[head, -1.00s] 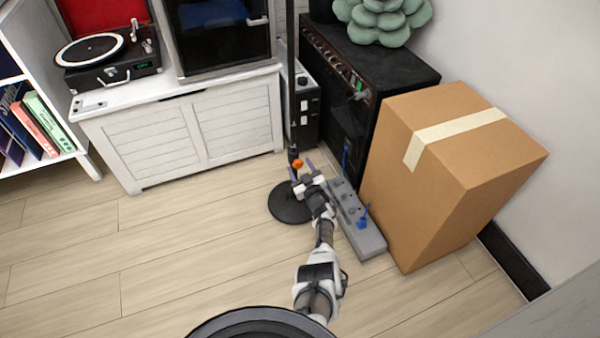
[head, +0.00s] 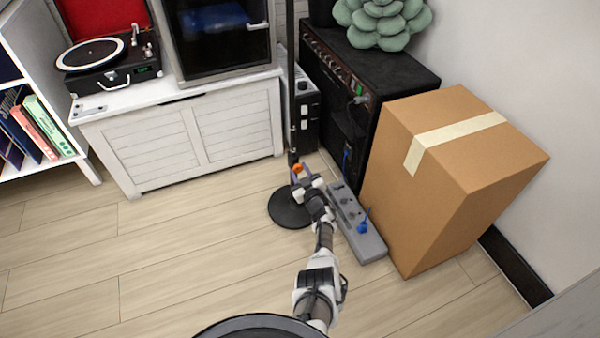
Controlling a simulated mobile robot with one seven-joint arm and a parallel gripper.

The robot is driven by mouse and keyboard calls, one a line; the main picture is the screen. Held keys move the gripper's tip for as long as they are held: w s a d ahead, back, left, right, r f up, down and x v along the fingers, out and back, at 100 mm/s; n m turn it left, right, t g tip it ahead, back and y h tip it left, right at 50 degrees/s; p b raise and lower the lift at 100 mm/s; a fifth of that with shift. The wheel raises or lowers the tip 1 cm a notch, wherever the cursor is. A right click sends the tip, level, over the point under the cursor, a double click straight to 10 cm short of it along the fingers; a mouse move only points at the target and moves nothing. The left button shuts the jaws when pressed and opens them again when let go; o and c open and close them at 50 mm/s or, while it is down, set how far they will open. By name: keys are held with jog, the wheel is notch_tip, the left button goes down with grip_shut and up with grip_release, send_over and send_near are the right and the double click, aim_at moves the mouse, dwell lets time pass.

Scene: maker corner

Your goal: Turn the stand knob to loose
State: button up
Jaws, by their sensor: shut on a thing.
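The stand (head: 290,90) is a thin black pole rising from a round black base (head: 286,211) on the floor. Its orange knob (head: 297,168) sits low on the pole. My gripper (head: 298,173) is at the knob, with its fingers on either side of it, shut on it. The gripper hides part of the knob and the lower pole. The marking or setting of the knob is too small to read.
A white cabinet (head: 190,142) stands behind left. Floor at left is clear.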

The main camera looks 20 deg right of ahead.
jog(key=shift+n+b, duration=0.95)
jog(key=shift+n, duration=1.85)
jog(key=o, duration=1)
notch_tip(320, 180, up, 20)
jog(key=p, duration=1.2)
jog(key=shift+p, duration=0.35)
